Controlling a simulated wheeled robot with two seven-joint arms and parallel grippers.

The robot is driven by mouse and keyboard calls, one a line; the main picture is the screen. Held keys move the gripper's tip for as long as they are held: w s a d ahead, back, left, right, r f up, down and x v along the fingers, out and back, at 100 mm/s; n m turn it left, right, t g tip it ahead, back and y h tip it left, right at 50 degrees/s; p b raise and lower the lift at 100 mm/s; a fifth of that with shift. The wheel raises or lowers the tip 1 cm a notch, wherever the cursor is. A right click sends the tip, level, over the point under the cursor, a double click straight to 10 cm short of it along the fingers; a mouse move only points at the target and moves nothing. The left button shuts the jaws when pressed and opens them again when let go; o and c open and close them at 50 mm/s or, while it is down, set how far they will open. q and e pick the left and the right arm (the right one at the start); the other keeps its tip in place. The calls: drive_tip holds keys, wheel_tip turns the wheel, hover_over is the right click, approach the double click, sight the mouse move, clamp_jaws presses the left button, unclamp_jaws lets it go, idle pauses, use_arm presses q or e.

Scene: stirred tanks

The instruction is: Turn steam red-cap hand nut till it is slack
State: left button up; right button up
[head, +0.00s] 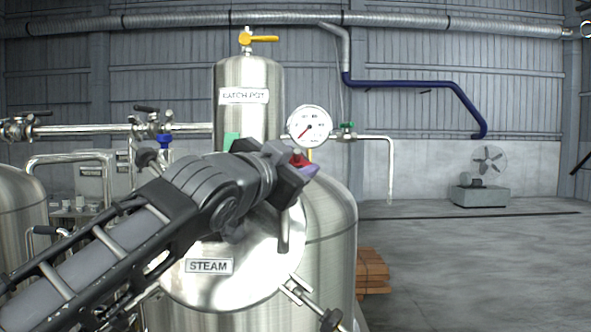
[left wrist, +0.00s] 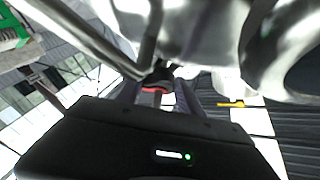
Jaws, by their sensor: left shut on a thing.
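The steam tank (head: 330,235) stands in the middle of the head view, with its round shiny lid (head: 258,285) and STEAM plate (head: 209,267) towards me. My left gripper (head: 298,164) reaches across the lid to its upper right edge. The red-cap hand nut (head: 301,160) shows as a bit of red at the fingertips. In the left wrist view the red cap (left wrist: 155,90) sits between the two fingers (left wrist: 158,94), which are shut on it. Most of the nut is hidden by the gripper. My right gripper is not in view.
The catch pot (head: 232,120), with a yellow valve handle (head: 263,39), and a round gauge (head: 309,126) stand just behind.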

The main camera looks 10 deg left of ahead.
sight(293, 164)
use_arm(q)
drive_tip(key=o, duration=1.4)
drive_tip(key=shift+c, duration=0.2)
drive_tip(key=b+v, duration=0.2)
drive_tip(key=v, duration=0.4)
drive_tip(key=shift+s+f+b, duration=0.1)
drive_tip(key=shift+s+b, duration=0.25)
drive_tip(key=shift+b, duration=0.05)
drive_tip(key=shift+s+a, duration=0.15)
drive_tip(key=shift+s, duration=0.4)
